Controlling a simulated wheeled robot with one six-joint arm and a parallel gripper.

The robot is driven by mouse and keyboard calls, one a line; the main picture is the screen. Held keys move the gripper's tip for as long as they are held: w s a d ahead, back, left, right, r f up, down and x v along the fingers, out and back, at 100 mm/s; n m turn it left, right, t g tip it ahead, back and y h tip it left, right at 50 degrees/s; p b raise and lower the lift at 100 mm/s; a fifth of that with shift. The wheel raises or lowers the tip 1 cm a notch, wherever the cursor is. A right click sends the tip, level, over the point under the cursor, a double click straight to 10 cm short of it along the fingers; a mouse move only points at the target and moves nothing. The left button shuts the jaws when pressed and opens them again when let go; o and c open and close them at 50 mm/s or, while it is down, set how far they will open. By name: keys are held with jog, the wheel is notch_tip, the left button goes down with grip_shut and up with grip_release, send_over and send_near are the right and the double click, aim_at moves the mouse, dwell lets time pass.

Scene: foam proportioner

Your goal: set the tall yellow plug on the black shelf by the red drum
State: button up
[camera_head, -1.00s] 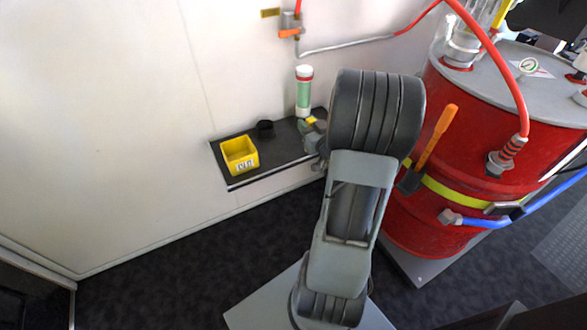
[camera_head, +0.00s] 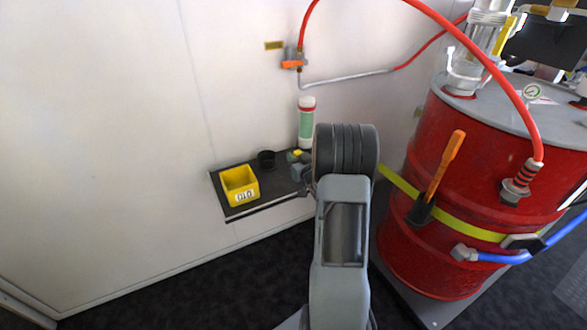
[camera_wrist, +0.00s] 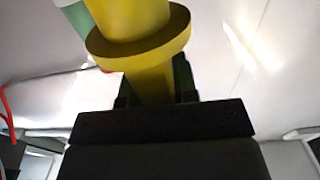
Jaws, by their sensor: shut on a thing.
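The tall yellow plug (camera_wrist: 140,45) is large in the wrist view, with a wide round collar, and its lower part sits between the dark fingers of my gripper (camera_wrist: 155,92). In the head view a small bit of the yellow plug (camera_head: 297,153) shows over my gripper (camera_head: 300,160), at the right part of the black shelf (camera_head: 284,187). My gripper is shut on the plug. My arm hides part of the shelf's right end, and I cannot tell whether the plug touches the shelf. The red drum (camera_head: 400,240) stands to the right.
On the shelf are a yellow bin (camera_head: 239,185) at the left and a black cup (camera_head: 266,160). A green and white cylinder (camera_head: 306,125) stands at the back, close behind my gripper. A red hose (camera_head: 420,15) arches above. Bare shelf lies between bin and gripper.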

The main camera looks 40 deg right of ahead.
jog(key=shift+w+f, duration=0.4)
jog(key=shift+f, duration=0.1)
jog(key=shift+w+f+b, duration=0.15)
jog(key=shift+f+b, duration=0.5)
jog(key=shift+f, duration=1)
jog(key=shift+f, duration=0.1)
jog(key=shift+f, duration=0.1)
jog(key=o, duration=0.9)
jog(key=shift+o, duration=0.2)
